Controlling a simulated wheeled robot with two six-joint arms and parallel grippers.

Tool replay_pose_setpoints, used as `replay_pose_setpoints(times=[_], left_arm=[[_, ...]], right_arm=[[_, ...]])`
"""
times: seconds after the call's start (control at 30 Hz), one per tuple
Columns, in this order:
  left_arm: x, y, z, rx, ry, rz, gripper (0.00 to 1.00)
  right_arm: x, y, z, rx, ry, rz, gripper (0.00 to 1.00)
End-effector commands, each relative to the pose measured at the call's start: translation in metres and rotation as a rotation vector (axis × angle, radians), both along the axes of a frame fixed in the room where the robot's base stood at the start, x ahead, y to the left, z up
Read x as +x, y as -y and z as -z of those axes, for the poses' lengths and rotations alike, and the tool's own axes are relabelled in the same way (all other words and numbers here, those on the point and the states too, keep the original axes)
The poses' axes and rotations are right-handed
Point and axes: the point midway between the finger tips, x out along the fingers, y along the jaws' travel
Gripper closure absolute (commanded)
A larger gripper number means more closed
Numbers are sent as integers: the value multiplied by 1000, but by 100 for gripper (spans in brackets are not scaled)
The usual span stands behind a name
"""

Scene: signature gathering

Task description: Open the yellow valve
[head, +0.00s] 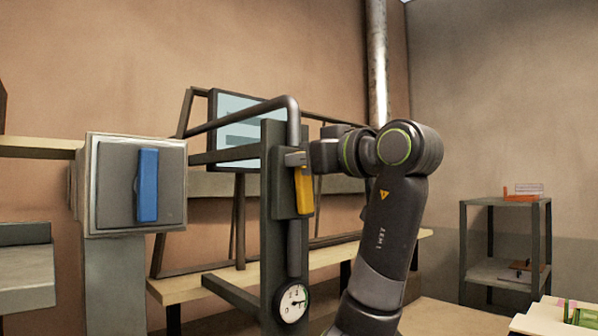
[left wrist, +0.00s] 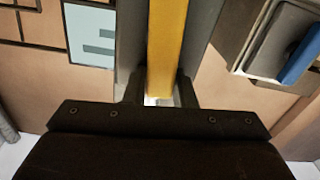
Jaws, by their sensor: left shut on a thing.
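The yellow valve handle (head: 304,190) hangs upright along the grey pipe (head: 294,250), on a dark post in the middle of the head view. My left gripper (head: 297,160) reaches it from the right and is shut on the handle near its upper end. In the left wrist view the yellow handle (left wrist: 167,45) runs between the two dark fingers of the left gripper (left wrist: 160,92). The fingers hide part of the handle and the valve body. My right gripper is not in view.
A round gauge (head: 292,303) sits low on the pipe. A grey box with a blue handle (head: 147,186) stands left of the post. Behind are a framed screen (head: 235,125) and a wooden bench (head: 190,288). A dark shelf (head: 505,203) stands at the right.

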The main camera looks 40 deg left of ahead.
Motion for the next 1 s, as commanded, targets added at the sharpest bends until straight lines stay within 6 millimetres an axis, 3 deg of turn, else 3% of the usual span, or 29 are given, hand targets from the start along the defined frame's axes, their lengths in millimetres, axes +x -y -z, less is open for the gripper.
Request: replay_pose_setpoints(times=[0.3, 0.77, 0.8, 0.97, 1.0], left_arm=[[4, 0, 0, 12, -111, 0, 99], [5, 0, -1, 14, -129, 0, 99], [5, 0, -1, 14, -129, 0, 75], [5, 0, -1, 13, -128, 0, 55], [5, 0, -1, 13, -128, 0, 55]], right_arm=[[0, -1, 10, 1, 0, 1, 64], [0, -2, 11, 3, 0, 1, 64], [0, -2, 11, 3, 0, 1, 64], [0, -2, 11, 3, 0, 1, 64], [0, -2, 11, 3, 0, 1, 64]])
